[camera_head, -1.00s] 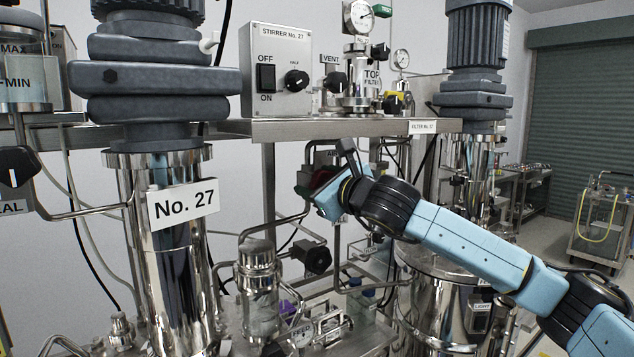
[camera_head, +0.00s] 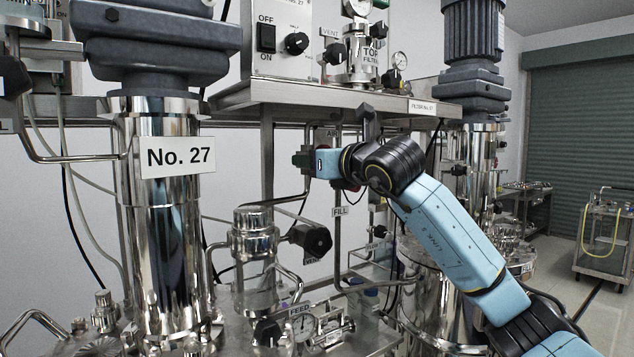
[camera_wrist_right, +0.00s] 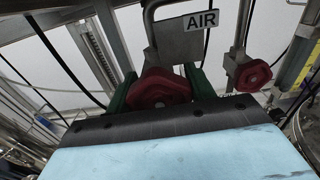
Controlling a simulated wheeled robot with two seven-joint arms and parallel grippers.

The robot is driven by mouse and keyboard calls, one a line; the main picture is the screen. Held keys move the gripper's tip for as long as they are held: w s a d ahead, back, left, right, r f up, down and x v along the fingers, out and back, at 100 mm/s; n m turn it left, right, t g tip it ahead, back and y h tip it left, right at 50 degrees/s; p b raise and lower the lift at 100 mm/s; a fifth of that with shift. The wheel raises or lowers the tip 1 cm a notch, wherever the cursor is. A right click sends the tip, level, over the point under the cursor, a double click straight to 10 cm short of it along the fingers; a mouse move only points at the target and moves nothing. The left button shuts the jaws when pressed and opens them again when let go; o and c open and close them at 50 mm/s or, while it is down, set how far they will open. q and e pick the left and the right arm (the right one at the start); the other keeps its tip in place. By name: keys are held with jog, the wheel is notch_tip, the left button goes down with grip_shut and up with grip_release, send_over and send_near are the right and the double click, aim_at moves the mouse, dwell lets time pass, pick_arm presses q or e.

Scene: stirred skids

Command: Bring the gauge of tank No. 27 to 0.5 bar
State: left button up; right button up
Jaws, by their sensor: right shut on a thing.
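The tank's column bears a white No. 27 sign (camera_head: 177,157) in the head view. My right gripper (camera_head: 304,161) is at the pipework under the shelf, near the AIR label. In the right wrist view its green fingers (camera_wrist_right: 160,92) are shut on a red valve knob (camera_wrist_right: 161,86), below the AIR label (camera_wrist_right: 201,20). The knob is mostly hidden in the head view. My left gripper is out of view.
A second red knob (camera_wrist_right: 253,75) is to the right in the wrist view. A black knob (camera_head: 311,239) and a FILL label (camera_head: 340,211) are below my right gripper. The steel shelf (camera_head: 300,97) runs above it. Another gauge (camera_head: 399,61) stands above the shelf.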

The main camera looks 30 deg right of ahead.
jog(key=m+b, duration=0.2)
jog(key=m, duration=0.1)
jog(key=shift+f, duration=0.1)
jog(key=shift+m+b, duration=0.3)
jog(key=shift+m, duration=0.2)
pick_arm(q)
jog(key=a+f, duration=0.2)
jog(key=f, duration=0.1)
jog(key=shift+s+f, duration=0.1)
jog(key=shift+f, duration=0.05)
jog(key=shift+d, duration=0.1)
pick_arm(e)
jog(key=o, duration=1)
jog(key=shift+c, duration=0.2)
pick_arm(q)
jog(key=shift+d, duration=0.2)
